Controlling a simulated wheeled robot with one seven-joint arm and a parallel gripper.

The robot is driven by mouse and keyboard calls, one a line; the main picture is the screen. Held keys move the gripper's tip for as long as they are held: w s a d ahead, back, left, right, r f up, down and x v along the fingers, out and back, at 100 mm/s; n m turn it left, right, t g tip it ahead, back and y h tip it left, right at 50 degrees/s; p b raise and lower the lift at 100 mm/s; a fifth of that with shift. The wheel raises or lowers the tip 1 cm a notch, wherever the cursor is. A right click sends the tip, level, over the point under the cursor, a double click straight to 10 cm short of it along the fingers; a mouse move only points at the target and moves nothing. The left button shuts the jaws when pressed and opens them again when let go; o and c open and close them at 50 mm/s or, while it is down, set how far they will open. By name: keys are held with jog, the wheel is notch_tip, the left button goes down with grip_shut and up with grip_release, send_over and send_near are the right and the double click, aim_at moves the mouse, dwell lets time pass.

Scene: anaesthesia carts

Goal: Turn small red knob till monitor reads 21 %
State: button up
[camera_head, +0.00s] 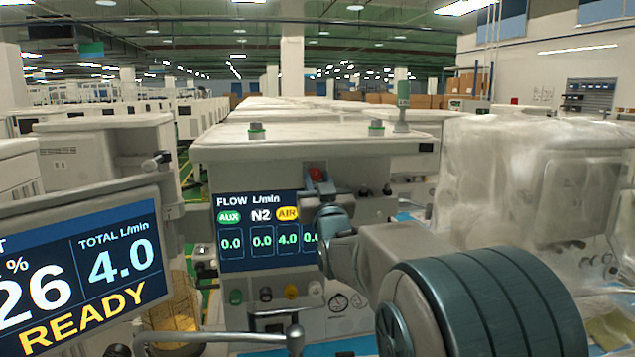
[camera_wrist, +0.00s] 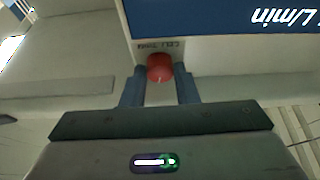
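The small red knob (camera_head: 316,173) is on the front of the middle cart, above the flow display. In the wrist view the knob (camera_wrist: 159,68) sits between the two fingertips of my gripper (camera_wrist: 160,75), under an upside-down label that seems to read "CELL TRIM". The monitor (camera_head: 80,265) at the left shows 26 %, cut by the picture edge, with TOTAL 4.0 L/min and READY.
The flow display (camera_head: 262,262) reads AUX 0.0, N2 0.0 and AIR 4.0; my arm covers its right edge. Coloured knobs (camera_head: 291,291) sit below it. A metal bar (camera_head: 235,337) sticks out low in front. A plastic-wrapped cart (camera_head: 535,190) stands at the right.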

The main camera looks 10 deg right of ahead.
jog(key=shift+f+n+b, duration=0.15)
jog(key=shift+n+b, duration=0.35)
jog(key=shift+b, duration=0.3)
jog(key=shift+c, duration=0.4)
jog(key=shift+d+f+n+y+b, duration=0.15)
jog(key=shift+n+y+b, duration=0.45)
jog(key=shift+n+b, duration=0.45)
jog(key=shift+n+y+b, duration=0.6)
jog(key=shift+n+b, duration=0.35)
jog(key=shift+b, duration=0.2)
jog(key=n+y, duration=0.1)
jog(key=n+g+b, duration=0.1)
jog(key=n, duration=0.1)
jog(key=shift+d+r+y, duration=0.15)
jog(key=shift+r+y, duration=0.15)
jog(key=shift+y, duration=0.1)
jog(key=shift+r+n+g+y, duration=0.15)
jog(key=shift+n+g+y, duration=0.3)
jog(key=shift+n, duration=1.25)
jog(key=o, duration=1)
